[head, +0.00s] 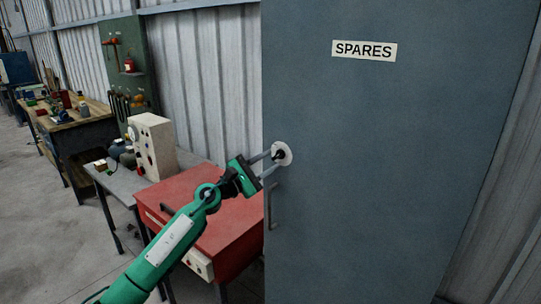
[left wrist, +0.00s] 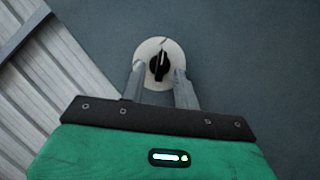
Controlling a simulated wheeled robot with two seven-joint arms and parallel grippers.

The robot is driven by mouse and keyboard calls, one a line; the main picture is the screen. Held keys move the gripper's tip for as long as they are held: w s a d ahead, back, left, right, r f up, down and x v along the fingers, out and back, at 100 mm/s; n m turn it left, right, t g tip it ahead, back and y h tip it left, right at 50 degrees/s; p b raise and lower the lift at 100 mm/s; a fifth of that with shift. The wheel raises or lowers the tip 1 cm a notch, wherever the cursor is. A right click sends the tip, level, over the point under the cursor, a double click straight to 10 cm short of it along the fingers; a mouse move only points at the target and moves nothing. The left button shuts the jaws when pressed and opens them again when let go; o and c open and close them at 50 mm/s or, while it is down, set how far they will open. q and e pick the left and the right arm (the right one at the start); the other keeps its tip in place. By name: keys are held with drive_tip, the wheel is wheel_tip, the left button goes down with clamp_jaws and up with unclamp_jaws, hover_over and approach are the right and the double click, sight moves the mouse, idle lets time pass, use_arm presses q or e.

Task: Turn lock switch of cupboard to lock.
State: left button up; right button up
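The grey-blue cupboard (head: 380,150) stands at the right with its door shut and a "SPARES" label. Its lock switch (head: 279,155) is a black knob on a round pale plate near the door's left edge. In the left wrist view the switch (left wrist: 159,67) sits at the plate's centre with a thin mark above it. My left gripper (head: 270,164) is at the plate; in the left wrist view its two fingers (left wrist: 160,82) are apart, one on each side of the knob's lower part. I cannot tell whether they touch it. My right gripper is not in view.
A vertical door handle (head: 269,205) is below the switch. A red drawer cabinet (head: 205,205) stands left of the cupboard, under my left arm. A grey table (head: 125,182) with a cream control box (head: 152,145) is farther left. A cluttered workbench (head: 75,118) stands behind.

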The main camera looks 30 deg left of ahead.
use_arm(q)
drive_tip(key=shift+w+d+r, duration=0.15)
drive_tip(key=shift+w+d, duration=0.1)
drive_tip(key=shift+w, duration=0.35)
drive_tip(key=shift+c, duration=0.4)
clamp_jaws()
